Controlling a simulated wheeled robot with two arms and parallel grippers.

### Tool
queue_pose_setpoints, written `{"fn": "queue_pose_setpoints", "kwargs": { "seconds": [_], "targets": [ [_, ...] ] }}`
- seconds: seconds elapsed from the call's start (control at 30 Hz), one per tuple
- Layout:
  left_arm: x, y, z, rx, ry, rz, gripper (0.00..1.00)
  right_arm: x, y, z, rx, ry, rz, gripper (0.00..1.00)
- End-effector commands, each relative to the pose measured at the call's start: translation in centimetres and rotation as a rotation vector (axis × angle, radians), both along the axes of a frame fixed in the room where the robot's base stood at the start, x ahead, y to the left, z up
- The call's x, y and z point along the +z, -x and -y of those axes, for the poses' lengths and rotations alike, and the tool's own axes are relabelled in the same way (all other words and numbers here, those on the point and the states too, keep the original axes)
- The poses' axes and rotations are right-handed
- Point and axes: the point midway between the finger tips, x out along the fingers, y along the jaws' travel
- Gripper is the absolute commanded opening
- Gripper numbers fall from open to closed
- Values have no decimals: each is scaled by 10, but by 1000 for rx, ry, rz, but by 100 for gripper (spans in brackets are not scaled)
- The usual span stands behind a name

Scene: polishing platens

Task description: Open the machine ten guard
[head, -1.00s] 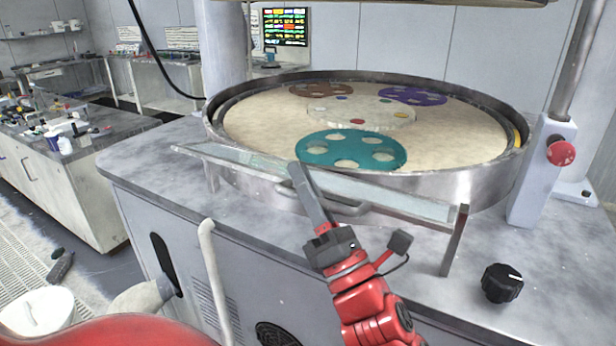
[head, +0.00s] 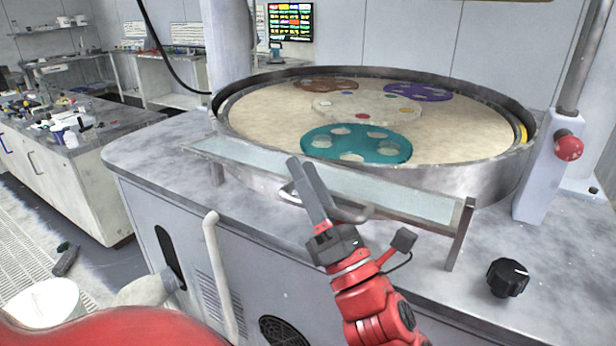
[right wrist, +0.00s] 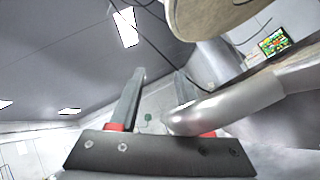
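The guard is a long clear panel (head: 400,195) with a metal frame, slanting across the front of the round polishing machine. A curved metal handle (head: 352,213) sticks out from its front edge. My right gripper (head: 300,163) is at the handle, its two fingers apart and reaching over the panel in the head view. In the right wrist view the open fingers (right wrist: 160,75) show, with the thick handle tube (right wrist: 235,105) crossing in front of the right finger. I cannot tell whether the fingers touch it. My left gripper is out of view.
The platen basin (head: 480,180) holds teal (head: 345,134), purple (head: 440,92) and brown (head: 312,84) discs. A black knob (head: 508,278) and a red button (head: 568,147) are at the right. A support post (head: 459,238) stands at the panel's right end. A cluttered bench (head: 115,135) is at the left.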

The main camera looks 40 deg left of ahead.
Motion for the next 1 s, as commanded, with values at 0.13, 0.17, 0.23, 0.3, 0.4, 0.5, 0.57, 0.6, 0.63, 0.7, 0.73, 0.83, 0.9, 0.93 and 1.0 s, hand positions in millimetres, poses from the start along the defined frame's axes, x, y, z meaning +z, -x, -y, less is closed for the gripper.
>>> {"fn": "queue_pose_setpoints", "kwargs": {
  "seconds": [0.13, 0.17, 0.23, 0.3, 0.4, 0.5, 0.57, 0.6, 0.63, 0.7, 0.73, 0.83, 0.9, 0.93, 1.0],
  "targets": [
    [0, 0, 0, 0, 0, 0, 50, -2, -1, 1, -3, 1, -1, 47],
    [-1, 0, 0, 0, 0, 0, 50, -3, -1, 3, -3, 2, -2, 47],
    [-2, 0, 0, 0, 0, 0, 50, -8, 0, 7, -4, 4, -1, 47],
    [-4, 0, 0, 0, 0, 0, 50, -16, 1, 15, -5, 5, -3, 47],
    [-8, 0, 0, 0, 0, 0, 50, -29, 6, 33, -4, 3, -3, 47],
    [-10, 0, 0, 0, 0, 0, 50, -46, 11, 54, -5, 5, -2, 47],
    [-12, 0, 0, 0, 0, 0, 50, -55, 14, 67, -7, 3, -2, 47],
    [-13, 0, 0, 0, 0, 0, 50, -62, 16, 76, -5, 4, -5, 47],
    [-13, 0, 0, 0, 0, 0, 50, -67, 18, 82, -4, 3, -3, 47],
    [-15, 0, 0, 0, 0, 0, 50, -76, 22, 96, -3, 1, -1, 47],
    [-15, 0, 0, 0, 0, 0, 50, -81, 23, 100, -3, 3, -3, 47],
    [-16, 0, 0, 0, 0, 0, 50, -91, 28, 116, -4, 2, -2, 47],
    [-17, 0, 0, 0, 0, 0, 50, -98, 30, 123, -2, 2, -2, 47],
    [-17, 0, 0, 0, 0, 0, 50, -100, 30, 126, -2, 2, -2, 47],
    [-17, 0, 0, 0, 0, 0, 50, -103, 32, 131, -1, 1, 0, 47]
  ]
}}
